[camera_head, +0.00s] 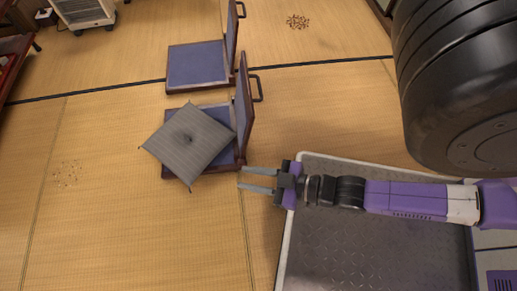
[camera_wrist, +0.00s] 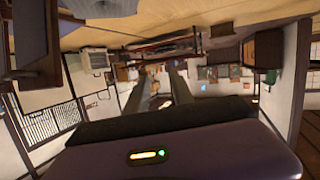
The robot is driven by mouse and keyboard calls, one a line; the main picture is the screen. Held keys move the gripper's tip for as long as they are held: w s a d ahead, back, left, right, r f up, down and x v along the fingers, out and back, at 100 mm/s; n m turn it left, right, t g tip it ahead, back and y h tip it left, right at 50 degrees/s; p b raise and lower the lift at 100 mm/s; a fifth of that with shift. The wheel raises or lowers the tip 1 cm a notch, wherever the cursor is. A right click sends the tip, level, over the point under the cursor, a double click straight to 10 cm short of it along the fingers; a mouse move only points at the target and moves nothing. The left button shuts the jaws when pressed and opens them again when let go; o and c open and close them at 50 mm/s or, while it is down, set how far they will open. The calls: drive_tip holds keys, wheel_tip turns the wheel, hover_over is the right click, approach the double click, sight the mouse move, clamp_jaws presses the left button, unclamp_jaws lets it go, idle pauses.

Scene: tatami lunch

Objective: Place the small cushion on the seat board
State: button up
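The small grey square cushion (camera_head: 175,150), with a tufted middle and pointed corners, lies on the nearer legless chair. It is turned diagonally on that chair's blue seat board (camera_head: 228,156) and covers most of it. Its left and lower corners stick out past the seat's edges. Whether it lies fully flat cannot be told. My gripper (camera_head: 240,179) is open and empty, just right of and below the cushion, apart from it. In the wrist view the two fingers (camera_wrist: 158,82) stand apart with nothing between them; the cushion cannot be made out there.
A second legless chair with a bare blue seat (camera_head: 198,66) stands behind the first. The nearer chair's upright backrest (camera_head: 243,105) is close above my gripper. A white heater (camera_head: 84,13) stands at the back left. Open tatami (camera_head: 85,210) lies to the left and front.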

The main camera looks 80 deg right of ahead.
drive_tip(key=s+a+r, duration=0.1)
drive_tip(key=a+r, duration=0.1)
drive_tip(key=r, duration=0.4)
drive_tip(key=s+a+r+y, duration=0.1)
drive_tip(key=s+a+r, duration=0.1)
drive_tip(key=r, duration=0.5)
drive_tip(key=shift+a+r, duration=0.2)
drive_tip(key=shift+a, duration=0.45)
drive_tip(key=shift+s+r, duration=0.1)
